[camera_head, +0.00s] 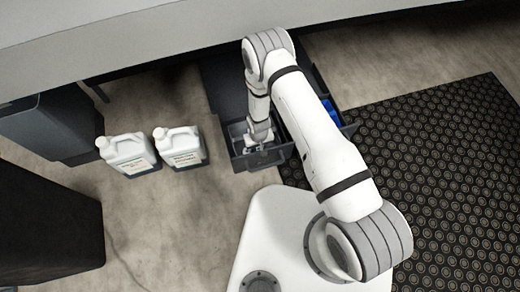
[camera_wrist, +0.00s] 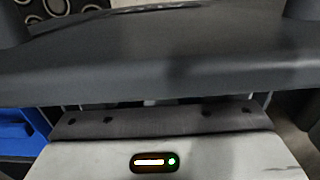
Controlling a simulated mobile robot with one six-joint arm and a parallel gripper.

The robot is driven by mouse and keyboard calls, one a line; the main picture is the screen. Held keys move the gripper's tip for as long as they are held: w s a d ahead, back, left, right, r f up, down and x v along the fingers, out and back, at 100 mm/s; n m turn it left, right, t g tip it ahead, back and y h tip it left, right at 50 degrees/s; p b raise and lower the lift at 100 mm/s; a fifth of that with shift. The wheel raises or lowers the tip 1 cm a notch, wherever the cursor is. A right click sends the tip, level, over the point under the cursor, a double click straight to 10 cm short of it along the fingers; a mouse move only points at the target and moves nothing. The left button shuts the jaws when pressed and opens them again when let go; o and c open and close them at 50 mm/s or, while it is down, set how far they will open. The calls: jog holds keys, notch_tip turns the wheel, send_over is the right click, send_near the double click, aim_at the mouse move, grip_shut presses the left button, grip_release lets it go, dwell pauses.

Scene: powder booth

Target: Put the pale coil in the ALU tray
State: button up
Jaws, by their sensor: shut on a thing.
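No pale coil shows in either view, and I cannot make out a tray marked ALU. A dark grey drawer (camera_head: 240,160) stands pulled out below the bench, partly hidden by my arm. My gripper (camera_head: 260,146) is low at the left part of its front edge. In the wrist view a thick dark grey bar (camera_wrist: 160,62), which looks like the drawer's handle, crosses close in front of my gripper. My gripper is shut on it; the fingertips are largely hidden behind it.
A blue bin (camera_head: 329,108) lies in the drawer's right part, also in the wrist view (camera_wrist: 18,130). Two white jugs (camera_head: 128,153) (camera_head: 181,147) stand on the floor to the left. Dark cabinets (camera_head: 50,232) line the left edge. A black patterned mat (camera_head: 440,165) covers the right floor.

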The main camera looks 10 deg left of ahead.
aim_at(259, 148)
jog(key=shift+f, duration=0.7)
jog(key=shift+f, duration=0.2)
jog(key=o, duration=0.7)
jog(key=shift+c, duration=0.2)
jog(key=shift+r, duration=0.1)
notch_tip(259, 148, up, 12)
jog(key=p, duration=0.4)
jog(key=shift+p, duration=0.4)
jog(key=shift+r, duration=0.15)
